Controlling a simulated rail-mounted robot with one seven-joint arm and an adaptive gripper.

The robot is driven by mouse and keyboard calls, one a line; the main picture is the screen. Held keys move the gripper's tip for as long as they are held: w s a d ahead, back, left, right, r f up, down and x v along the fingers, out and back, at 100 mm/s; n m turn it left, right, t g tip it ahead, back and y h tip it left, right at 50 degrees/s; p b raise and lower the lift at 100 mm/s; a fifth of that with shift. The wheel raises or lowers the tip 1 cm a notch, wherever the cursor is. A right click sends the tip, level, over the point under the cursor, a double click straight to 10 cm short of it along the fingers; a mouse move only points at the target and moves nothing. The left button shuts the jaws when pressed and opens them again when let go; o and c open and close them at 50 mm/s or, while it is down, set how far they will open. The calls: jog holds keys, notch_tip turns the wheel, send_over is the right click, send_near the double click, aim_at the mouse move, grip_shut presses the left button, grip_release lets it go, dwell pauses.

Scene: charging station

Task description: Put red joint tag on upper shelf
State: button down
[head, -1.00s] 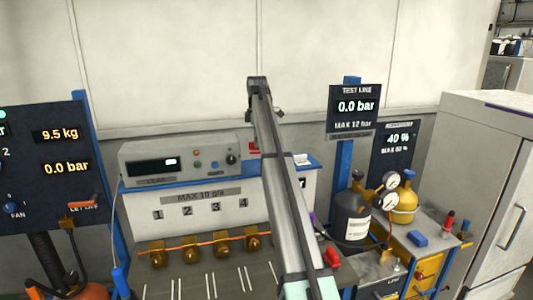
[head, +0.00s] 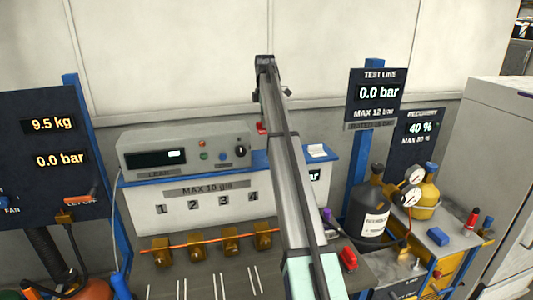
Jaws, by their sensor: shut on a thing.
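A small red piece, which looks like the red joint tag (head: 262,129), shows at the left edge of my arm, above the shelf and right of the grey instrument. My gripper (head: 266,125) is almost wholly hidden behind my arm. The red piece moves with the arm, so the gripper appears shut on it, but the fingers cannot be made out. The blue-edged upper shelf (head: 258,161) lies just below the red piece in the picture. My arm hides part of the shelf. Whether the piece touches anything cannot be told.
The grey instrument (head: 185,149) fills the shelf's left side; a small white item (head: 317,151) lies at its right. Brass fittings (head: 229,239) line the lower bench. A red object (head: 348,258), a dark cylinder (head: 372,213) and the test line display (head: 377,95) stand to the right.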

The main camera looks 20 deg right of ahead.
aim_at(265, 158)
notch_tip(265, 158, down, 13)
jog(key=p, duration=0.4)
jog(key=shift+r, duration=0.1)
jog(key=shift+f, duration=0.25)
jog(key=c, duration=1.2)
grip_release()
jog(key=shift+r, duration=0.1)
notch_tip(265, 158, up, 11)
jog(key=b, duration=0.5)
jog(key=shift+r, duration=0.65)
